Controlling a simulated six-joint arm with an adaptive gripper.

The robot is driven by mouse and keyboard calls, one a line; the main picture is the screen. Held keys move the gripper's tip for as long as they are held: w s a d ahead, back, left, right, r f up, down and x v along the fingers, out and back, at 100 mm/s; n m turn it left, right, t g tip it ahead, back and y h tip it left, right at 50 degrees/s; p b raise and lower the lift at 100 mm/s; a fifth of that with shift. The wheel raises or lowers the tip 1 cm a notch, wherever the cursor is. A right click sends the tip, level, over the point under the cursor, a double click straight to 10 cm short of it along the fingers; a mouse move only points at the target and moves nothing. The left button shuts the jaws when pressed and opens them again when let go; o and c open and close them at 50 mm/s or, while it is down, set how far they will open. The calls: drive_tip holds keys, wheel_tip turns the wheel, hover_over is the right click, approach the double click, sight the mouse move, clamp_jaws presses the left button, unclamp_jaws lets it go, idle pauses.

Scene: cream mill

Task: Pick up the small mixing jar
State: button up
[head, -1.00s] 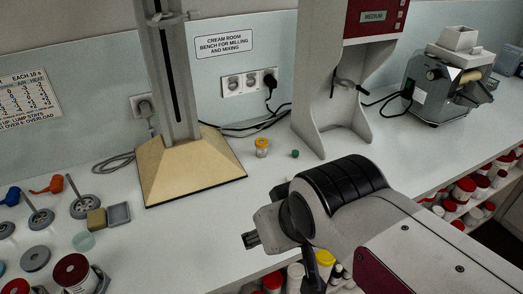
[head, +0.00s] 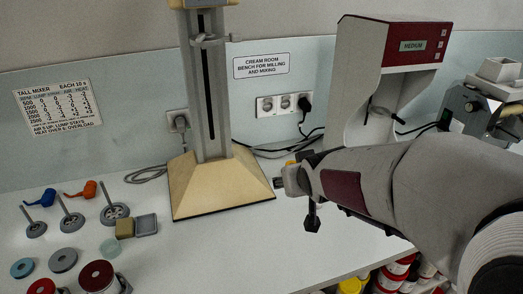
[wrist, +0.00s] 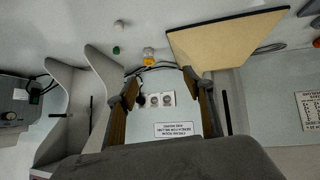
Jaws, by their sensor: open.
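A small clear jar with a yellow-orange lid (wrist: 149,55) stands on the bench beside the mixer stand's tan base. In the head view only a sliver of its lid (head: 290,162) shows; my gripper and wrist hide the rest. My gripper (head: 279,184) is in front of the jar and the right corner of the base. In the wrist view my gripper's two fingers (wrist: 162,82) are spread apart with nothing held between them. The jar appears beyond the fingertips there, apart from them.
The mixer stand's tan base (head: 215,185) is left of my gripper. A grey and red machine (head: 385,75) stands to the right. A small green item (wrist: 116,50) and a white one (wrist: 119,25) lie near the jar. Stirrers, discs and a red-lidded jar (head: 97,275) occupy the left bench.

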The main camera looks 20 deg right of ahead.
drive_tip(key=w+d+f+t, duration=0.1)
drive_tip(key=w+d+f, duration=0.2)
drive_tip(key=w, duration=0.2)
drive_tip(key=w+d+f+t, duration=0.1)
drive_tip(key=w+d+f, duration=0.2)
drive_tip(key=w, duration=0.3)
drive_tip(key=t+y, duration=0.1)
drive_tip(key=t, duration=0.1)
approach(291, 163)
drive_tip(key=shift+w+f, duration=0.55)
drive_tip(key=shift+w, duration=0.1)
drive_tip(key=shift+x, duration=1.2)
drive_tip(key=shift+x, duration=2.6)
drive_tip(key=shift+d+r, duration=0.1)
drive_tip(key=shift+d, duration=0.05)
drive_tip(key=shift+c, duration=0.2)
drive_tip(key=c, duration=1.1)
